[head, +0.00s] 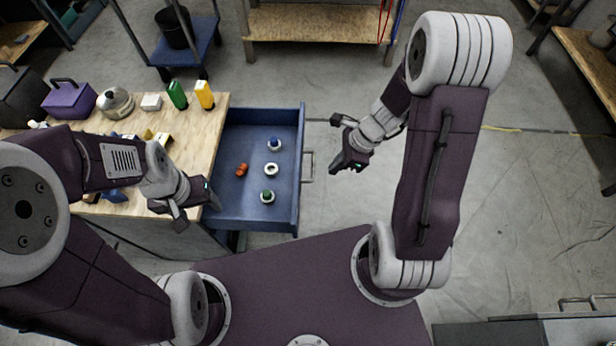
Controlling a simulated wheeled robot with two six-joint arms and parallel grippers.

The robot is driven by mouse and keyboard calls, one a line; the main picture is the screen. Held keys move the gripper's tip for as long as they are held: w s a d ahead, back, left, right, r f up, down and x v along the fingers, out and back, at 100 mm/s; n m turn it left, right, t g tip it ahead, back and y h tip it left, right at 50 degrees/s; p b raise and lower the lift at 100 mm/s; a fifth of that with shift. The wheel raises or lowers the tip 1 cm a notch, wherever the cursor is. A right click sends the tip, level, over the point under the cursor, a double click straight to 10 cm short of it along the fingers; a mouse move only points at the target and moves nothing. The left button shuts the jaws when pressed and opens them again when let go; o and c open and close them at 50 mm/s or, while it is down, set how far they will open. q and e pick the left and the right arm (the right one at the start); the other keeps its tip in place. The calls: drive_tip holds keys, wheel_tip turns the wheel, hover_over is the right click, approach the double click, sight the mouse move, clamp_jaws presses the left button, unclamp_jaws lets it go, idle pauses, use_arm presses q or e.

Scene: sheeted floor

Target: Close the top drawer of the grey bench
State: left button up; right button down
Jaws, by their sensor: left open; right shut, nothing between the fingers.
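The top drawer (231,215) of the bench (200,146) is pulled out to the right. It is a blue tray with a grey bar handle (308,166) on its right-hand front. Inside lie an orange-red piece (242,169) and several small round white pieces with blue or green tops. The bench has a light wooden top and a grey body. My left gripper (196,206) is open over the drawer's near left part, by the bench edge. My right gripper (340,143) is shut and empty, to the right of the handle and apart from it.
The bench top holds a purple box (70,100), a round metal pot (115,103), green (177,95) and yellow (204,95) bottles and small loose items. A blue cart (196,45) with a black bucket (174,28) stands behind. Floor right of the drawer is clear.

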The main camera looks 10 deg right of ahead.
use_arm(q)
drive_tip(key=f+b, duration=0.1)
drive_tip(key=f, duration=0.1)
drive_tip(key=f+b, duration=0.1)
drive_tip(key=b, duration=0.1)
drive_tip(key=f+b, duration=0.2)
drive_tip(key=shift+w+a+f, duration=0.2)
drive_tip(key=shift+w+f, duration=0.1)
use_arm(e)
drive_tip(key=w+a+f, duration=0.2)
drive_tip(key=a+f, duration=0.5)
drive_tip(key=f, duration=0.2)
drive_tip(key=shift+w+a+f, duration=0.15)
drive_tip(key=shift+w+a, duration=0.15)
drive_tip(key=shift+a, duration=0.1)
